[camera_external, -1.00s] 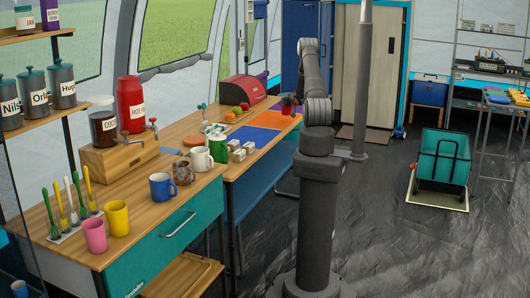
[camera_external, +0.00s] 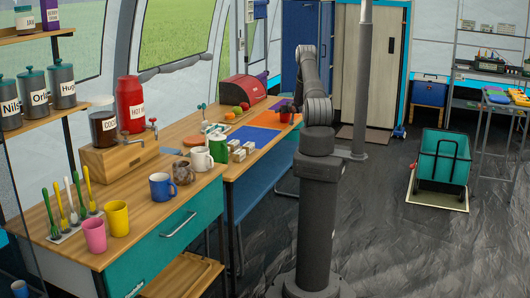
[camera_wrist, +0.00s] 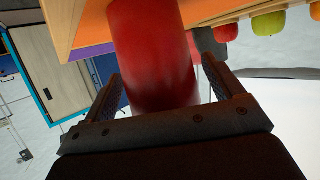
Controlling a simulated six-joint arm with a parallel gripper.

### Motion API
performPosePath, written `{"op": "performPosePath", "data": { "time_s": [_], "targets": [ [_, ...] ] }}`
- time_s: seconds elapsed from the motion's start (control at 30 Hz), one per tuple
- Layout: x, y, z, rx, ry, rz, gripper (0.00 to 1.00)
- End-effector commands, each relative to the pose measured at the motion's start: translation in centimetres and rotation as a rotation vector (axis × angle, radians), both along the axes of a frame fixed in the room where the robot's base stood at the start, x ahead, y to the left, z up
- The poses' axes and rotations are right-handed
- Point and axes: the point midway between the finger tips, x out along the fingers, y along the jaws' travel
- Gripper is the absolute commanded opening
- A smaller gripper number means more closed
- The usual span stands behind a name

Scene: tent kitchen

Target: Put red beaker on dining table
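The red beaker (camera_wrist: 150,55) fills the middle of the wrist view, between the two fingers of my gripper (camera_wrist: 162,70). In the external view the red beaker (camera_external: 284,118) is small and partly hidden behind my arm, at the right edge of the far table (camera_external: 262,151) with the coloured mats. In the wrist view the beaker overlaps the table's orange mat (camera_wrist: 92,22). I cannot tell whether its base touches the surface.
An orange mat (camera_external: 250,136) and blue mat (camera_external: 268,120) lie on the table. Fruit (camera_external: 237,110) and a red bread box (camera_external: 242,90) stand further back. The nearer counter holds more mugs.

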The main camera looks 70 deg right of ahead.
Motion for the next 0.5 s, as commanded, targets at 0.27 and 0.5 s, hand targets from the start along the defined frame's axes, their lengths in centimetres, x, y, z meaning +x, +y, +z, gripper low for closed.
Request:
{"op": "performPosePath", "data": {
  "time_s": [0.27, 0.5],
  "targets": [
    [0.0, 0.0, 0.1, 0.0, 0.0, 0.0, 0.85],
    [-1.4, 1.3, 1.2, 0.001, 0.0, -0.001, 0.85]
  ]
}}
